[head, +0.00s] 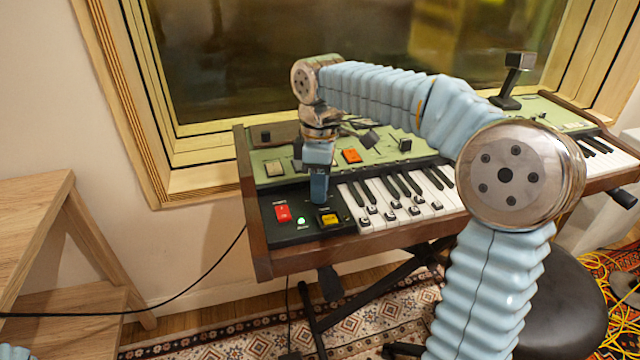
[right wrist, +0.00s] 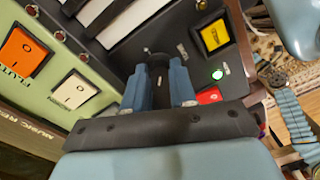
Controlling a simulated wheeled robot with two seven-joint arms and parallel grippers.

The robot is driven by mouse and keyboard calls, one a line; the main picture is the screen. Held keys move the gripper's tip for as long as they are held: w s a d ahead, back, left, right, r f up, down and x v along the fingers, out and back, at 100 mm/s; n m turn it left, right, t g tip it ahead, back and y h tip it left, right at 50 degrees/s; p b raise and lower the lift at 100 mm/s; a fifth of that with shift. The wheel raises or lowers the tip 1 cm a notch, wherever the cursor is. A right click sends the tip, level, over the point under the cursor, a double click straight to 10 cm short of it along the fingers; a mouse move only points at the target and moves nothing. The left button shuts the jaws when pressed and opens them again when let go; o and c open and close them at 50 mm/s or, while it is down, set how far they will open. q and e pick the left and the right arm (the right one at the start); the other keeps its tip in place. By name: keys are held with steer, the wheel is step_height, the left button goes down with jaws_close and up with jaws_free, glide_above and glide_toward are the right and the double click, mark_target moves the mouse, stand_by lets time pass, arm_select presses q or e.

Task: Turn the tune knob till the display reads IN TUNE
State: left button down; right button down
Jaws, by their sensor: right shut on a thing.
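My right gripper (head: 318,187) points down at the black control panel at the left end of the keyboard. In the right wrist view its two blue fingers (right wrist: 158,82) stand apart on either side of a dark knob (right wrist: 155,54), mostly hidden between them. The gripper is shut on this knob; its label and pointer cannot be read. In the head view the fingers hide the knob. I cannot make out any display text in either view. My left gripper is not in view.
Close to the gripper are a red switch (head: 283,213), a lit green lamp (head: 302,220) and a yellow switch (head: 328,219). White and black keys (head: 400,195) lie to the right. An orange switch (head: 351,156) sits on the green panel behind. A stool (head: 565,300) stands at right.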

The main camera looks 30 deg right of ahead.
steer(key=c, duration=0.9)
jaws_free()
step_height(320, 180, up, 14)
steer(key=shift+w, duration=0.2)
steer(key=shift+d+f, duration=0.1)
